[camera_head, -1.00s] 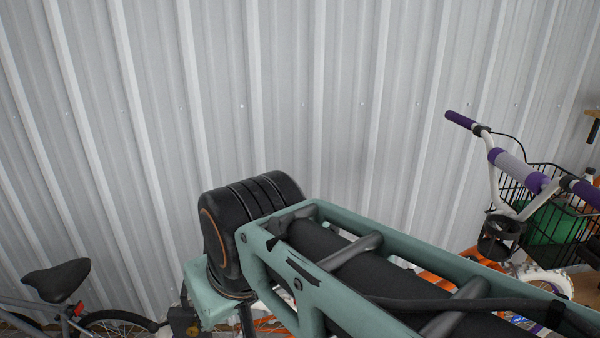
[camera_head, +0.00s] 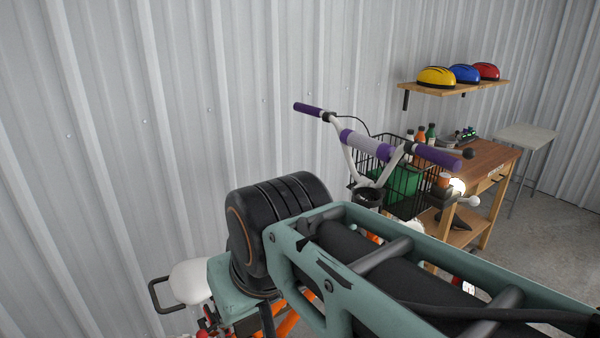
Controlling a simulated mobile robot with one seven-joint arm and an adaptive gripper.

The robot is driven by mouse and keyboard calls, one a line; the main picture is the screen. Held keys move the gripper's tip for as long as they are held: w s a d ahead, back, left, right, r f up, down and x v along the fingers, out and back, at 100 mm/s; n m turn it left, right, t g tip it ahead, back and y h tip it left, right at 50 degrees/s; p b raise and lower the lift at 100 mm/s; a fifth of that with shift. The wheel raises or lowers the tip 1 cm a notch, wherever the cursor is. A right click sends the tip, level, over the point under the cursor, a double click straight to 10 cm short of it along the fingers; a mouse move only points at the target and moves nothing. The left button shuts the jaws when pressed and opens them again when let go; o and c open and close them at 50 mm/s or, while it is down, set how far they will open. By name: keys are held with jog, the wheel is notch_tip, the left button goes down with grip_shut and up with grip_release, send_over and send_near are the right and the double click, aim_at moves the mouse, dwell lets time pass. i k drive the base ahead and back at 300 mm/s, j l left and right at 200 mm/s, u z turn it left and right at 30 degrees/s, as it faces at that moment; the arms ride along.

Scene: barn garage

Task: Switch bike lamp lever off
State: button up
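The bike lamp (camera_head: 458,187) is a small glowing light at the front of a bike with white handlebars (camera_head: 345,160) and purple grips, right of centre. A small white knob-ended lever (camera_head: 472,201) sticks out to the right just below the lamp. My green and black arm fills the lower middle of the view and hides most of the bike frame. My gripper is not seen, so its state and its distance from the lamp do not show.
A black wire basket (camera_head: 405,188) with a green item hangs near the handlebars. A wooden workbench (camera_head: 480,160) with bottles stands behind. A shelf (camera_head: 455,88) holds yellow, blue and red helmets. A white bike seat (camera_head: 190,281) is at lower left. Open floor (camera_head: 545,255) lies at right.

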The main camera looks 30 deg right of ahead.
aim_at(474, 201)
jog(key=z, duration=2.25)
jog(key=i+l, duration=0.25)
jog(key=i, duration=0.25)
jog(key=i+l, duration=0.25)
jog(key=i, duration=0.25)
jog(key=k+l+u, duration=0.15)
jog(key=l, duration=0.15)
jog(key=i+j+z, duration=0.15)
jog(key=i+j, duration=0.05)
jog(key=i, duration=0.1)
